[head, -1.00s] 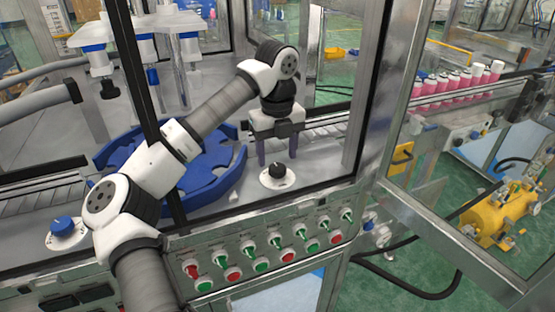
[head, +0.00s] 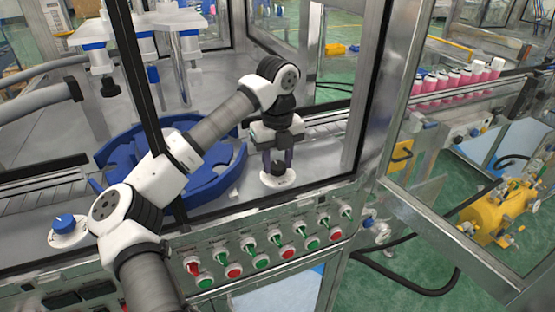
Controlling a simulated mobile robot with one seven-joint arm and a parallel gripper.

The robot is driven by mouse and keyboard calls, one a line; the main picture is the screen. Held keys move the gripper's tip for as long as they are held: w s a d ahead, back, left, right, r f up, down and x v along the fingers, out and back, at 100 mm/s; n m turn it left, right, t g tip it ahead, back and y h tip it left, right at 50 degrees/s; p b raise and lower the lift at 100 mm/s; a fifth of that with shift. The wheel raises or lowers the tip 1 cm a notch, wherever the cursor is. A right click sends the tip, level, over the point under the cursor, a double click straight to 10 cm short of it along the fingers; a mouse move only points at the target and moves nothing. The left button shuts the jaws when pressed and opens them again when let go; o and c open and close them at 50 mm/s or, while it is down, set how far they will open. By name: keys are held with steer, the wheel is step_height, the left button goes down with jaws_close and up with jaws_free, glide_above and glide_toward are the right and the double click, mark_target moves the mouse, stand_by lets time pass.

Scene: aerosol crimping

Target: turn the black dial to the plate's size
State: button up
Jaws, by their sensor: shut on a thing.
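The black dial (head: 278,166) stands on a round white plate (head: 279,179) on the grey machine deck, just behind the front edge. My gripper (head: 278,165) points straight down over it, and its two dark fingers are shut on the dial from either side. The fingers hide part of the dial. The markings on the white plate are too small to read, so the dial's setting cannot be told.
A blue star wheel (head: 225,187) lies left of the dial. A blue dial (head: 65,225) is at the far left. Several red and green buttons and switches (head: 248,242) line the front panel. A metal frame post (head: 372,110) stands to the right.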

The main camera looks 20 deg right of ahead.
mark_target(278, 165)
steer(key=shift+m, duration=0.3)
steer(key=m+b, duration=0.2)
steer(key=m, duration=0.2)
steer(key=m+b, duration=0.1)
steer(key=m, duration=0.4)
steer(key=shift+r+m, duration=0.1)
steer(key=shift+m, duration=0.2)
stand_by(0.5)
steer(key=o, duration=1)
step_height(278, 165, up, 14)
steer(key=b, duration=0.1)
